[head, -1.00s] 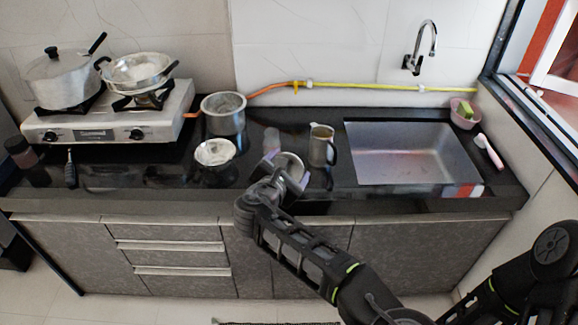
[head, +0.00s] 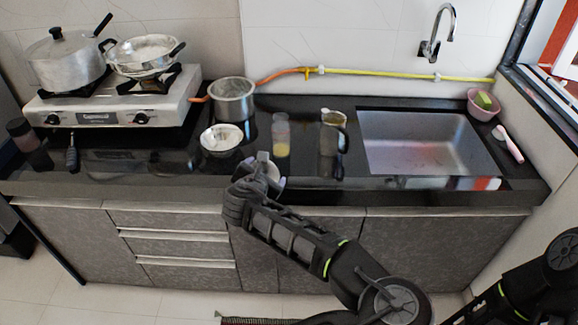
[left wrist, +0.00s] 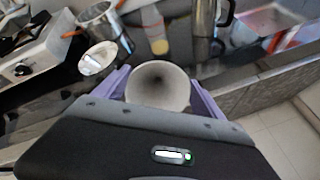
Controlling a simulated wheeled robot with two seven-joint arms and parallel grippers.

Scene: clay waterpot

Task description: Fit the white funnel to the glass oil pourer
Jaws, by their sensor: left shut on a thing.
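The glass oil pourer (head: 281,138) stands upright on the dark counter, a clear bottle with yellow oil in its lower part. It also shows in the left wrist view (left wrist: 158,42), beyond the gripper. My left gripper (head: 262,168) is at the counter's front edge, in front and to the left of the pourer and apart from it. In the left wrist view it is shut on the white funnel (left wrist: 158,86), which sits between the purple fingers with its wide mouth facing the camera. The funnel's spout is hidden. My right gripper is out of view.
A metal mug (head: 333,135) stands right of the pourer, with the sink (head: 425,140) beyond it. A small bowl (head: 221,139) and a steel pot (head: 233,98) are to its left. A gas stove (head: 110,110) with pans stands at the far left.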

